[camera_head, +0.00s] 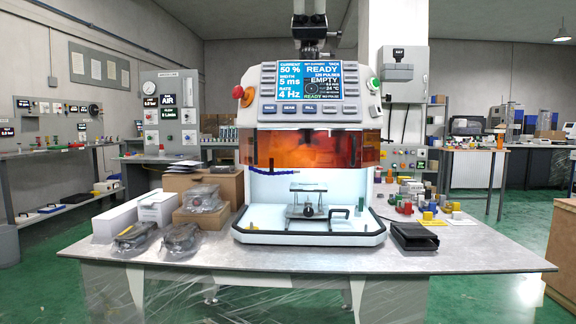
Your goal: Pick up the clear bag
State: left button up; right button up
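Three clear plastic bags with dark contents are on the left side of the table. One clear bag (134,237) lies at the front left. A second clear bag (182,239) lies just right of it. A third clear bag (202,197) rests on a cardboard box behind them. What is inside the bags is too small to tell. Neither of my grippers is in view.
The grey table (300,258) has a bare strip along its front. A machine (312,130) with a lit display and an open chamber stands in the middle. White boxes (124,218) stand behind the bags. A black tray (414,237) and several small coloured parts (428,217) are on the right.

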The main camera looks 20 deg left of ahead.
aim_at(212, 169)
jog(key=u, duration=1.05)
jog(key=i+j+u, duration=0.35)
jog(key=i+u, duration=0.2)
jog(key=u, duration=0.15)
jog(key=i+j+u, duration=0.1)
jog(key=i+u, duration=0.25)
jog(key=i+j+u, duration=0.2)
jog(key=i+u, duration=0.2)
jog(key=i+j+u, duration=0.1)
jog(key=i+u, duration=0.7)
jog(key=i+z, duration=0.3)
jog(key=i, duration=0.25)
jog(key=i+j+z, duration=0.15)
jog(key=i+z, duration=0.15)
jog(key=i, duration=0.25)
jog(key=i+l+z, duration=0.25)
jog(key=z, duration=0.2)
jog(key=i+l+z, duration=0.1)
jog(key=i+z, duration=0.25)
jog(key=z, duration=0.15)
jog(key=i+z, duration=0.45)
jog(key=i+j+z, duration=0.15)
jog(key=z, duration=0.3)
jog(key=i, duration=0.05)
